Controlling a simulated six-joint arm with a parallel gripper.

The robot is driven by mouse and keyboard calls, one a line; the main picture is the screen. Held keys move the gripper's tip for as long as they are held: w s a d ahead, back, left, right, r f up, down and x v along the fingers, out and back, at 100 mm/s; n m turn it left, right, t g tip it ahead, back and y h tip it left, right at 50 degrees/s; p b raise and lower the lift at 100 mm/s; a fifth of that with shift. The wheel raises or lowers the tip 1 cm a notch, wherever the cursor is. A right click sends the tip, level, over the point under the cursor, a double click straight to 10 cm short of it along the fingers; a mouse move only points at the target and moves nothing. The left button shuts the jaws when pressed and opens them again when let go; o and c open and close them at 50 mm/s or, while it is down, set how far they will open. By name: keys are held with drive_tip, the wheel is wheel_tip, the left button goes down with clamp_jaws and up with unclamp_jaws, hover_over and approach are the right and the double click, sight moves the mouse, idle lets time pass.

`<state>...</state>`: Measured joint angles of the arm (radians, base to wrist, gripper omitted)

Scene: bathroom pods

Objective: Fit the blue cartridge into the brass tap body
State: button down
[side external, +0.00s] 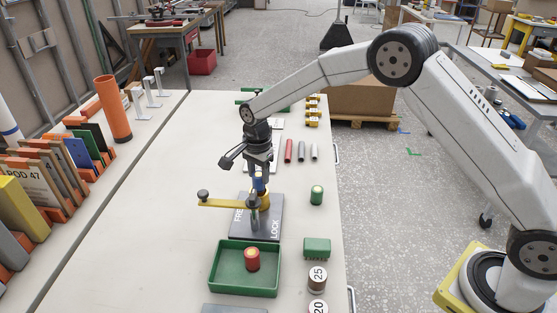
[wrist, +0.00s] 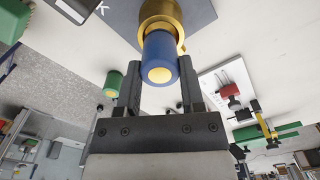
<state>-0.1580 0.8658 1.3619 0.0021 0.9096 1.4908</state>
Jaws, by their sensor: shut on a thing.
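The blue cartridge (wrist: 158,52) has a pale yellow end and sits between the fingers of my gripper (wrist: 160,72). The brass tap body (wrist: 165,8) is a ring-like piece right beyond it. The cartridge's far end is at the brass opening; I cannot tell how deep it sits. In the side view my gripper (side external: 259,176) points down, shut on the blue cartridge (side external: 259,187), directly over the brass tap body (side external: 264,197). The tap body stands on a grey plate (side external: 270,228) marked FREE and LOCK, and is partly hidden by a grey part in front.
A yellow lever (side external: 222,204) with a dark knob reaches left from the plate. A green tray (side external: 221,288) holds a red cartridge (side external: 252,260). A green cartridge (side external: 317,195) stands to the right, with a green block (side external: 317,247) nearer. The bench's left middle is clear.

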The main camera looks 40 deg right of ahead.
sight(258, 174)
drive_tip(key=shift+f, duration=1.6)
drive_tip(key=shift+f, duration=0.2)
drive_tip(key=shift+c, duration=1)
unclamp_jaws()
drive_tip(key=shift+r, duration=0.1)
wheel_tip(258, 174, up, 12)
drive_tip(key=shift+r, duration=0.1)
drive_tip(key=s+d+f+n+t, duration=0.1)
drive_tip(key=s+d+n, duration=0.2)
drive_tip(key=s+n, duration=0.2)
drive_tip(key=s+d+f+n, duration=0.1)
drive_tip(key=s+n, duration=0.4)
drive_tip(key=s, duration=0.7)
drive_tip(key=s+d+f+n+t, duration=0.1)
drive_tip(key=s+d+n, duration=0.3)
drive_tip(key=s, duration=0.5)
drive_tip(key=shift+d+f+n+t, duration=0.25)
drive_tip(key=shift+d+n+t, duration=0.1)
drive_tip(key=shift+n, duration=0.25)
